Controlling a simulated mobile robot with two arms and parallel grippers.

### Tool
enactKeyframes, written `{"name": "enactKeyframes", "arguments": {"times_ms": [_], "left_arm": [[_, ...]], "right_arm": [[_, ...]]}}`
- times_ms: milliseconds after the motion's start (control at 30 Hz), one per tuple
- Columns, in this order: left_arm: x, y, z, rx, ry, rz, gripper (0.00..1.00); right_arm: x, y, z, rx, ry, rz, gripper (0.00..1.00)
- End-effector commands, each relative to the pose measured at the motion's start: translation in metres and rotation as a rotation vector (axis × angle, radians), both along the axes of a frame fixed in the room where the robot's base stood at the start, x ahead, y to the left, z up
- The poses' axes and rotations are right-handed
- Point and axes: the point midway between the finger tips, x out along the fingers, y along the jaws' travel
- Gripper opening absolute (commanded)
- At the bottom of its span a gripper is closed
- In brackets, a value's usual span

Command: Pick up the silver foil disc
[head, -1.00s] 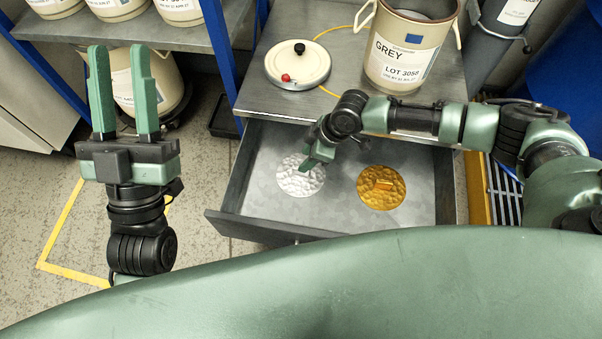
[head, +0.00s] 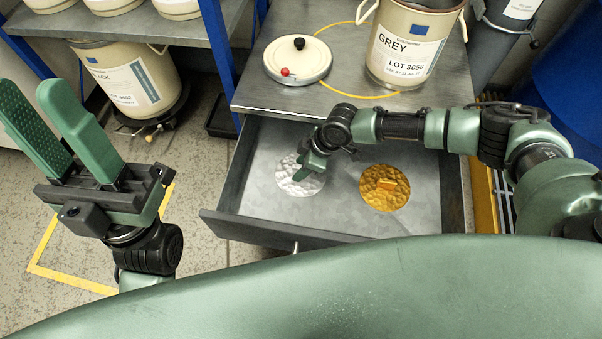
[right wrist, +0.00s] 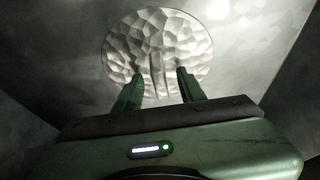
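The silver foil disc (head: 294,183) lies flat in the left part of the open drawer (head: 335,212). It has a crinkled round face, which also fills the upper middle of the right wrist view (right wrist: 157,40). My right gripper (head: 307,168) is over the disc and hides part of it in the head view. In the right wrist view its two fingers (right wrist: 158,82) are apart, with their tips over the disc's near part. Whether they touch it I cannot tell. My left gripper (head: 42,108) is at the left, open and empty, pointing up.
A gold foil disc (head: 385,188) lies in the drawer, right of the silver one. Above the drawer, the bench top (head: 262,97) bears a round cream lid (head: 298,64) and a grey-labelled pail (head: 405,50). The drawer walls surround my right gripper.

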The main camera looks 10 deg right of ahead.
Motion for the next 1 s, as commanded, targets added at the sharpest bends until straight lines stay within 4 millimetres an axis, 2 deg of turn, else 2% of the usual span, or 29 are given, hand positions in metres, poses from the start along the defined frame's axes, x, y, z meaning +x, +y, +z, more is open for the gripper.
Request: {"name": "enactKeyframes", "arguments": {"times_ms": [233,267,300,400,767,1000], "left_arm": [[0.000,0.000,0.000,0.001,0.002,0.000,0.36],[0.000,0.000,0.000,0.001,0.002,0.000,0.36],[0.000,0.000,0.000,0.001,0.002,0.000,0.36],[0.000,0.000,-0.001,0.001,0.003,0.000,0.36],[0.001,0.000,0.000,0.001,0.004,0.000,0.36],[0.002,0.000,0.013,0.004,0.011,0.001,0.36]], "right_arm": [[0.000,0.001,-0.001,0.000,0.000,0.000,0.40],[0.000,0.001,-0.001,0.000,0.000,0.000,0.34],[0.000,0.001,-0.001,0.000,0.000,0.000,0.23],[0.000,0.001,-0.001,0.000,0.000,0.000,0.00],[0.000,0.000,0.000,0.000,0.000,-0.001,0.00],[-0.001,-0.003,0.015,0.002,0.000,-0.001,0.00]]}}
